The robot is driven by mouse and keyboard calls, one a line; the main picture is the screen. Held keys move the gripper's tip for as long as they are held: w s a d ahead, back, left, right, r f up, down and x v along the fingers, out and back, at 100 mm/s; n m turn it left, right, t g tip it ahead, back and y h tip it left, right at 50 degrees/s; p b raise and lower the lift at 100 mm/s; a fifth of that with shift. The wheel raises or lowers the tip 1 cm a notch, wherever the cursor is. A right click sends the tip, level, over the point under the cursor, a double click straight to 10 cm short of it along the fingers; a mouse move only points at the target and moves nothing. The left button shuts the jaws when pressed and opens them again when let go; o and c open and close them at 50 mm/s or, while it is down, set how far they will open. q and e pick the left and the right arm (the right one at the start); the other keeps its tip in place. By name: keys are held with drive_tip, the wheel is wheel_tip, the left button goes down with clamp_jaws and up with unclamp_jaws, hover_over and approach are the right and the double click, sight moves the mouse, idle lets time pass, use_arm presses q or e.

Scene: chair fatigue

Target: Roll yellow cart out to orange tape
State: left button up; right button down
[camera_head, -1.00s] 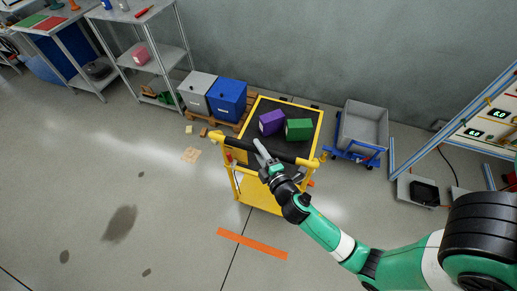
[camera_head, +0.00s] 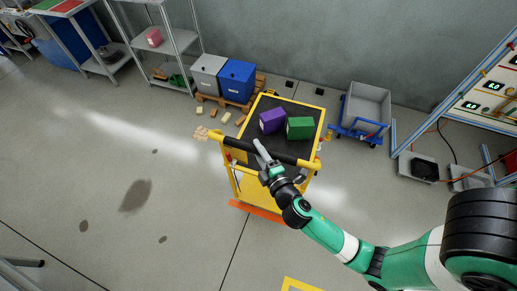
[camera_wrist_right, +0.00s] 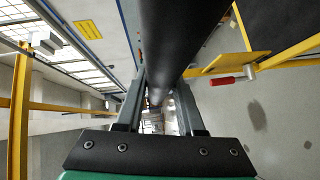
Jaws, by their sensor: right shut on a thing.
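The yellow cart (camera_head: 235,185) stands on the floor in the head view, with a black top. A purple box (camera_head: 272,120) and a green box (camera_head: 300,128) sit on that top. My right gripper (camera_head: 262,155) is shut on the cart's black handle bar (camera_head: 290,157). In the right wrist view the bar (camera_wrist_right: 165,45) runs between the two fingers. The orange tape (camera_head: 257,212) lies on the floor at the cart's near side. In the picture the cart's lower edge meets the tape and may hide part of it. My left gripper is not in view.
Behind the cart are a grey bin (camera_head: 208,75) and a blue bin (camera_head: 237,80) on a wooden pallet. A blue trolley with a grey tub (camera_head: 365,107) stands to the right by the wall. Small blocks (camera_head: 226,117) lie left of the cart. Floor at the left is clear.

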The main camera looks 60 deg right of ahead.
idle(0.3)
drive_tip(key=c, duration=0.5)
unclamp_jaws()
drive_tip(key=shift+a, duration=0.15)
